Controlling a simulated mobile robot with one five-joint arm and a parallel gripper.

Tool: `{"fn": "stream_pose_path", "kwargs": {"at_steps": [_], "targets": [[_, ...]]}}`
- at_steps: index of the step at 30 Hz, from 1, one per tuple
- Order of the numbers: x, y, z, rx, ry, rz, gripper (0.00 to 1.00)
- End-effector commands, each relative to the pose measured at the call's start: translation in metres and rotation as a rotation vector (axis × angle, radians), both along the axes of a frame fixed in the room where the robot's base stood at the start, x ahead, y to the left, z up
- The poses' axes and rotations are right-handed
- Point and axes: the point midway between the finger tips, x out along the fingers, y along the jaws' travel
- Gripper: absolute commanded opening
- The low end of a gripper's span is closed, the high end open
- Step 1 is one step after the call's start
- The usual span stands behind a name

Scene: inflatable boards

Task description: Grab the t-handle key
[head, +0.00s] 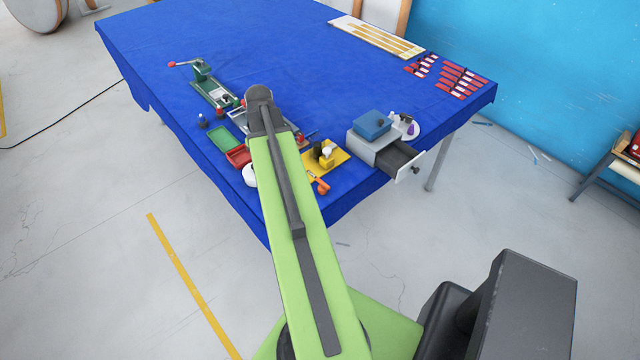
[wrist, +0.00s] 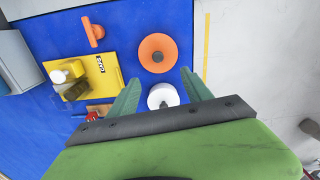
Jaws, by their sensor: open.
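An orange T-shaped piece, which looks like the t-handle key (wrist: 93,31), lies on the blue cloth at the upper left of the wrist view, beside the yellow tray. In the head view the same orange key (head: 320,186) lies near the table's front edge, just right of my arm. My gripper (wrist: 160,77) is open and empty in the wrist view, right of and below the key and apart from it. A white round roll (wrist: 163,96) shows between its fingers, with an orange disc (wrist: 158,53) just beyond. In the head view my arm hides the gripper.
A grey box with an open drawer (head: 378,147) stands right of the key. A red tray (head: 238,157), green tray (head: 225,138) and green clamp device (head: 205,78) lie left of my arm. The cloth's middle is clear.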

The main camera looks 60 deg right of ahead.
Motion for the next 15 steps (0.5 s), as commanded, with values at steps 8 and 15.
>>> {"fn": "stream_pose_path", "kwargs": {"at_steps": [8, 15], "targets": [[-0.108, -0.118, 0.023, 0.001, 0.000, -0.081, 0.58], [-0.118, -0.125, 0.018, 0.000, 0.000, -0.084, 0.58]]}}
